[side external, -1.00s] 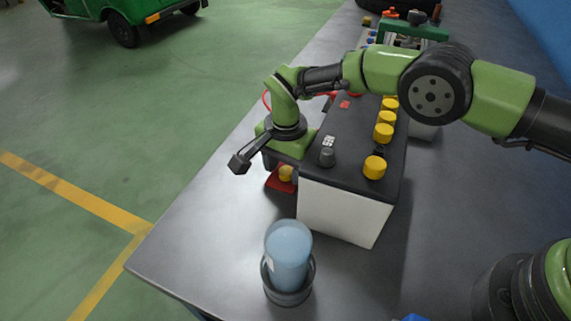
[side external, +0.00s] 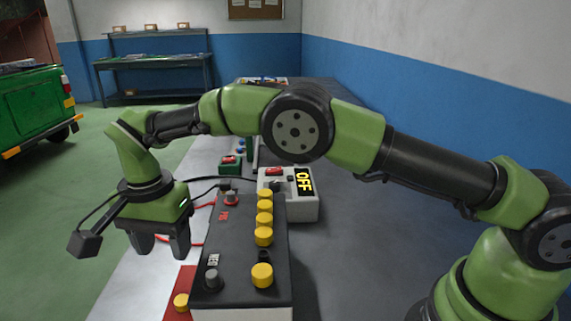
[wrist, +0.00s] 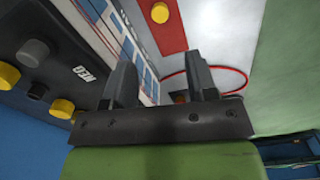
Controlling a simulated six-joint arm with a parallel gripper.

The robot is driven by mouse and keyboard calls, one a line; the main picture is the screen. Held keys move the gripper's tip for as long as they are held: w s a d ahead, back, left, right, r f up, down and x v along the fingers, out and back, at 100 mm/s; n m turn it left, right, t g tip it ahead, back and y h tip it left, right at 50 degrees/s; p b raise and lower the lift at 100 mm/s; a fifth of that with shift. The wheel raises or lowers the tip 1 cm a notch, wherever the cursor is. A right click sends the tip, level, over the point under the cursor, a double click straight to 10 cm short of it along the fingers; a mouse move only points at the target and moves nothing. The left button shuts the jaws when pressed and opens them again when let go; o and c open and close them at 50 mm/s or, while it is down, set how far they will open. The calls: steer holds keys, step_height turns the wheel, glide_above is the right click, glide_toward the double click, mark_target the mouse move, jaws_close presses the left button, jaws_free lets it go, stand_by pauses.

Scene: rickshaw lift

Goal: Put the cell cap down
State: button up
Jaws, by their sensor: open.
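A yellow cell cap (side external: 181,301) lies on a red mat (side external: 186,275) on the bench, left of the battery (side external: 236,262). In the wrist view the cap (wrist: 160,12) sits on the red mat (wrist: 172,38), beyond my fingertips and apart from them. My gripper (side external: 160,248) is open and empty, fingers pointing down, left of the battery and farther back than the cap. Both fingers also show in the wrist view (wrist: 160,82), with nothing between them. Several yellow caps stay in a row on the battery's black top, with a dark uncapped spot among them.
Grey terminals (side external: 211,280) stand up from the battery top. Behind it are a grey box reading OFF (side external: 303,182) and a small green box (side external: 230,165). A red wire and black cable run near my gripper. Bare bench lies right of the battery.

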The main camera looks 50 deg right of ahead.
steer(key=s+d+r+n+t+y, duration=0.1)
steer(key=s+d+r+n+t, duration=0.1)
steer(key=s+d+r, duration=0.5)
steer(key=d+r+n+t+y, duration=0.15)
steer(key=d+r, duration=0.35)
steer(key=r, duration=0.7)
steer(key=s+d+n+t, duration=0.1)
steer(key=s+d+t, duration=0.1)
steer(key=s, duration=0.7)
steer(key=s+d+n+t, duration=0.2)
steer(key=s+d, duration=0.3)
steer(key=s, duration=0.3)
steer(key=shift+s+f, duration=0.35)
steer(key=shift+f, duration=0.1)
